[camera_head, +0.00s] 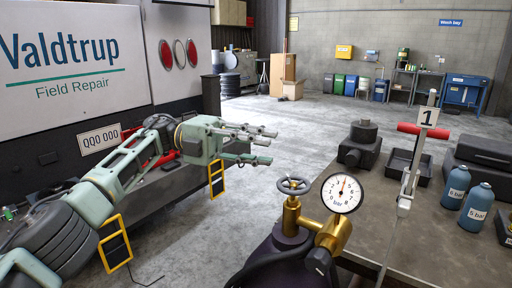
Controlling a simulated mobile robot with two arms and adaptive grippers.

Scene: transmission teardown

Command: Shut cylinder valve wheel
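A dark purple gas cylinder (283,262) stands at the bottom centre, its lower part out of frame. A brass valve (292,217) sits on top with a small grey spoked valve wheel (294,185). A round white gauge (342,193) marked bar is on the brass fitting to the right of the wheel, its needle pointing nearly straight up. My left gripper (268,145) is pale green, with its fingers spread and nothing between them. It is up and to the left of the valve wheel, apart from it. My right gripper is not in view.
A grey workbench (462,236) fills the right side, with a red-handled tool tagged 1 (408,160), a black tray (399,165) and blue bottles (477,201). The floor behind is open.

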